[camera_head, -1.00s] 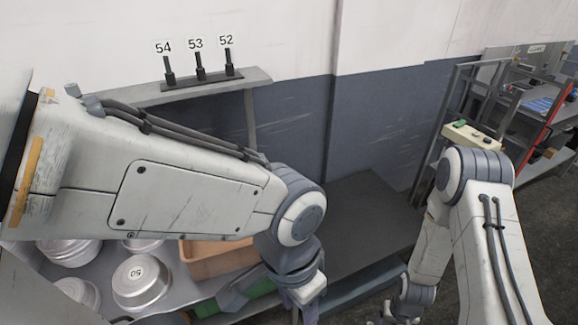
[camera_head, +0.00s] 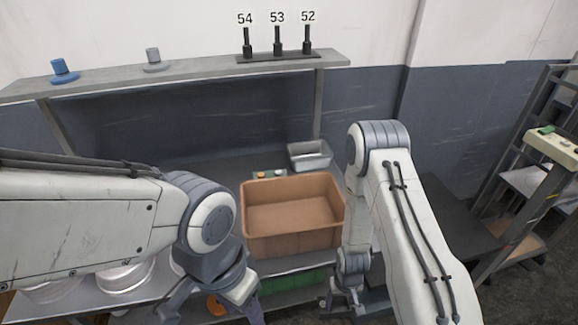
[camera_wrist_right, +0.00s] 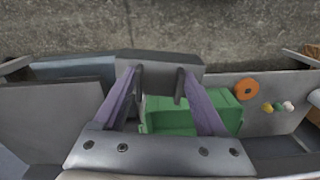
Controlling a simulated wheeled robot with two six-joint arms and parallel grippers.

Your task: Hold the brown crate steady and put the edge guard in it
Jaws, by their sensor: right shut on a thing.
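The brown crate (camera_head: 291,240) stands upright and looks empty in the middle of the head view. My right gripper (camera_head: 345,300) is low, just right of the crate's front corner and apart from it as far as I can see. In the right wrist view its purple fingers (camera_wrist_right: 160,85) are shut on a dark grey block-like piece (camera_wrist_right: 160,62), which appears to be the edge guard. My left gripper (camera_head: 222,305) is left of the crate and below its rim; the picture's lower edge cuts it off, and its jaw opening is unclear.
A small grey tray (camera_head: 310,157) stands behind the crate. A green box (camera_head: 290,282) is below it; a green box also shows in the right wrist view (camera_wrist_right: 190,116). Silver pans (camera_head: 122,277) are at lower left. A shelf (camera_head: 200,72) with numbered pegs runs above.

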